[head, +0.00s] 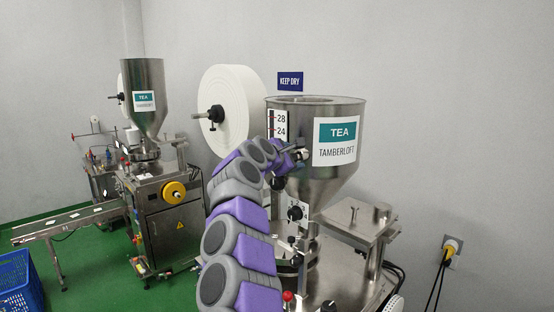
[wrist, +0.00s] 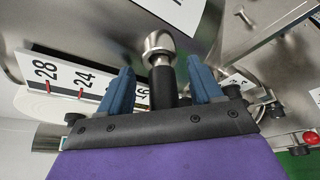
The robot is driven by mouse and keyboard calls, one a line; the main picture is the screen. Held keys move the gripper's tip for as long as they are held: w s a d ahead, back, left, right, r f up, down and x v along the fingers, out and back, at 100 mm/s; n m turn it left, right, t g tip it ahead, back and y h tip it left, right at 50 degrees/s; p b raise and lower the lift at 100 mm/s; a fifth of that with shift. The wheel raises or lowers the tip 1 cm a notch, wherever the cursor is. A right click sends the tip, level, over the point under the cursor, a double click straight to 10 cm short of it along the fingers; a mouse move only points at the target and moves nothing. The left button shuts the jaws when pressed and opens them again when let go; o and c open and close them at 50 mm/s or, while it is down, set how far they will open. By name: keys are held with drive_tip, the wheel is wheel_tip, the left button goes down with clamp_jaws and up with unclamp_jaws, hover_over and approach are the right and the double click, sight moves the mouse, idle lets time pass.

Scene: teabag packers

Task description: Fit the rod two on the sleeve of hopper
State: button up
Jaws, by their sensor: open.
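The near hopper (head: 316,175) is a steel funnel with a teal TEA label, at the middle right of the head view. My gripper (head: 300,153) is at its lower left wall. In the wrist view my gripper (wrist: 159,66) is open, with a blue finger on each side of a black cylinder with a round metal head (wrist: 160,62). Gaps show beside it; I cannot tell whether it is the rod or the sleeve. A small T-shaped metal piece (wrist: 244,16) stands on the steel plate; two upright pieces show there in the head view (head: 376,212).
A white scale strip (wrist: 62,76) runs along the hopper beside the fingers. A large white paper roll (head: 232,105) is behind my arm. A steel platform (head: 345,222) lies right of the hopper's lower end. A second packer (head: 160,200) stands at left.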

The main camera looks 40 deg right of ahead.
drive_tip(key=b+v, duration=0.6)
drive_tip(key=v, duration=1.1)
drive_tip(key=shift+b, duration=0.3)
drive_tip(key=shift+w, duration=0.15)
drive_tip(key=shift+c, duration=0.5)
